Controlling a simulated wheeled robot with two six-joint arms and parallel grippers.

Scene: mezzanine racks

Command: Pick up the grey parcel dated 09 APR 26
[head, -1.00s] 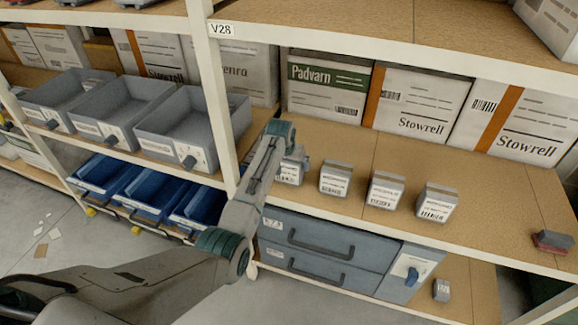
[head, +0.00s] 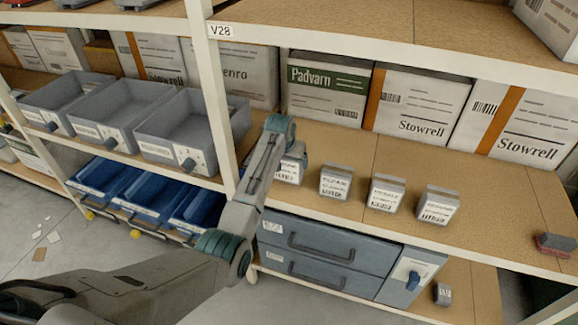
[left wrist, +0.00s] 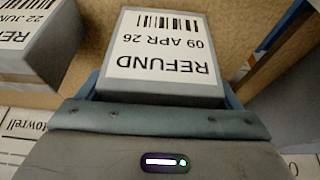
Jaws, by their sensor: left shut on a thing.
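The grey parcel with a white label reading REFUND, 09 APR 26 (left wrist: 160,48) shows upside down in the left wrist view. It sits between the fingers of my left gripper (left wrist: 162,92), which is shut on it. In the head view the same parcel (head: 291,172) stands at the left end of a row on the middle shelf, partly hidden by my arm. My left gripper also shows there (head: 284,150), its fingers mostly hidden. I cannot tell whether the parcel touches the shelf. My right gripper is not in view.
Similar grey parcels (head: 335,183), (head: 385,193) and (head: 437,205) stand to the right on the shelf (head: 500,215). One labelled 22 JUN (left wrist: 40,40) is close by in the left wrist view. A rack post (head: 212,95) stands left; large cartons (head: 415,102) stand behind.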

